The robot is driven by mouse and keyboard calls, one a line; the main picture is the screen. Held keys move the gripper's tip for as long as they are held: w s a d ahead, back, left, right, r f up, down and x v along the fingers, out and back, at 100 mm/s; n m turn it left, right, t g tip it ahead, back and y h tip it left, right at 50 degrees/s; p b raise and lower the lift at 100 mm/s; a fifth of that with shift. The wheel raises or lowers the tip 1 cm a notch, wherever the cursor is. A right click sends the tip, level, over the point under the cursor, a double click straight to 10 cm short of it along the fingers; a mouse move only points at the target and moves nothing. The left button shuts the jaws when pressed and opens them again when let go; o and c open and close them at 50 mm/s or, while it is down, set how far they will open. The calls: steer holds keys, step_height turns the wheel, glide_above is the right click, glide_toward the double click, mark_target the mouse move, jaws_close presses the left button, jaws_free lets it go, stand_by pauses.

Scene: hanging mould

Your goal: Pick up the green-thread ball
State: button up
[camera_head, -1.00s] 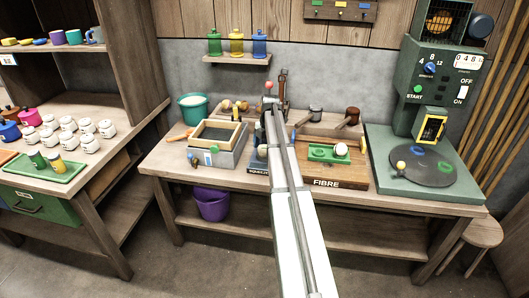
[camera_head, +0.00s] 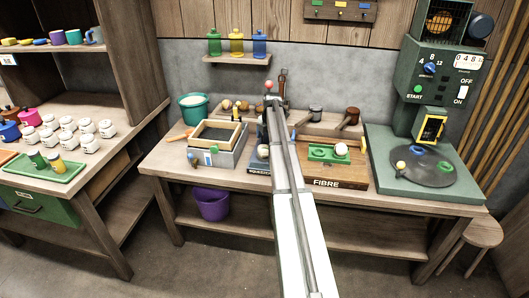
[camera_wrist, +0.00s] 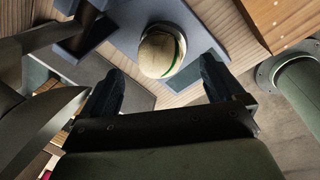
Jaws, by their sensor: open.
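In the wrist view a cream ball (camera_wrist: 162,50) with a green thread line around it rests on a blue-grey plate. My gripper (camera_wrist: 160,75) is open, with one dark finger on each side of the ball's near edge. The ball lies just ahead of and partly between the fingertips, with gaps on both sides; I cannot tell the height difference. In the head view my arm hides this ball and most of my gripper.
A white ball (camera_head: 341,149) sits by a green tray (camera_head: 322,153) on the FIBRE board (camera_head: 345,180). A wood-framed box (camera_head: 232,158) stands left of my arm. A green machine (camera_head: 437,85) stands at the right. In the wrist view a wooden block (camera_wrist: 285,22) is at upper right.

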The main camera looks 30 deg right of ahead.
mark_target(265, 146)
steer(key=shift+w+a+f, duration=0.15)
steer(key=shift+w+f, duration=0.05)
steer(key=shift+f, duration=1.2)
steer(key=shift+w+a+f, duration=0.1)
steer(key=shift+w+f, duration=0.05)
steer(key=shift+f, duration=1.2)
steer(key=c, duration=1.2)
step_height(265, 146, up, 9)
steer(key=shift+f, duration=0.1)
steer(key=shift+c, duration=0.2)
steer(key=shift+d+r, duration=0.2)
steer(key=shift+r, duration=0.15)
steer(key=s+d+r+m, duration=0.1)
steer(key=s+d+m, duration=0.2)
steer(key=s+d, duration=0.4)
steer(key=s+d+r+m, duration=0.1)
steer(key=s+d+m, duration=0.1)
steer(key=s+d, duration=0.6)
steer(key=shift+d+m+h, duration=0.4)
steer(key=shift+d, duration=2.3)
